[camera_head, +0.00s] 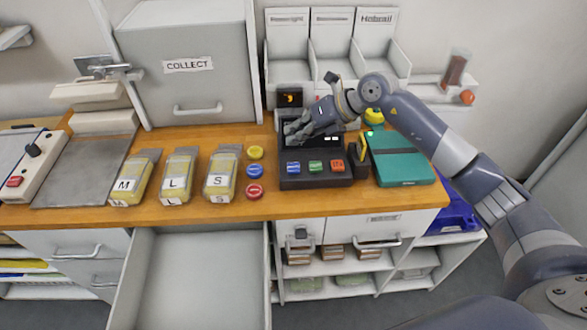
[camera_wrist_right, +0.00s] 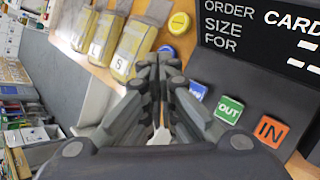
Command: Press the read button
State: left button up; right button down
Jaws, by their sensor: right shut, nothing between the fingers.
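A dark terminal (camera_head: 310,183) stands on the wooden counter, with a blue button (camera_head: 293,168), a green button (camera_head: 315,166) and an orange button (camera_head: 337,166) along its front. In the right wrist view the green button (camera_wrist_right: 229,110) reads OUT and the orange one (camera_wrist_right: 270,130) reads IN. The blue button (camera_wrist_right: 198,91) is partly hidden by my fingers, and its label is not fully readable. My right gripper (camera_head: 292,132) is shut and empty over the terminal's left side, behind the blue button in the head view. I cannot tell any contact. My left gripper is out of view.
Yellow packs (camera_head: 178,178) marked M, L and S lie to the left, with yellow, blue and red discs (camera_head: 255,190) beside the terminal. A teal case (camera_head: 402,160) lies to its right. An open drawer (camera_head: 195,280) juts out below the counter.

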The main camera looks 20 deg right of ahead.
aim_at(295, 164)
pick_arm(q)
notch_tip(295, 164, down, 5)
jog(key=b, duration=0.4)
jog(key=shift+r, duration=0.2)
pick_arm(e)
notch_tip(295, 164, down, 7)
jog(key=shift+r, duration=0.2)
dwell(0.5)
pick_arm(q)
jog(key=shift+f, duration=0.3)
pick_arm(e)
jog(key=shift+f, duration=0.4)
pick_arm(q)
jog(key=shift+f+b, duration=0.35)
jog(key=shift+b, duration=0.25)
pick_arm(e)
jog(key=shift+f, duration=0.6)
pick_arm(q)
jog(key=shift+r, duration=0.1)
pick_arm(e)
jog(key=shift+r, duration=0.1)
pick_arm(q)
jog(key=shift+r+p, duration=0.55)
jog(key=shift+p, duration=0.1)
pick_arm(e)
jog(key=shift+r, duration=0.9)
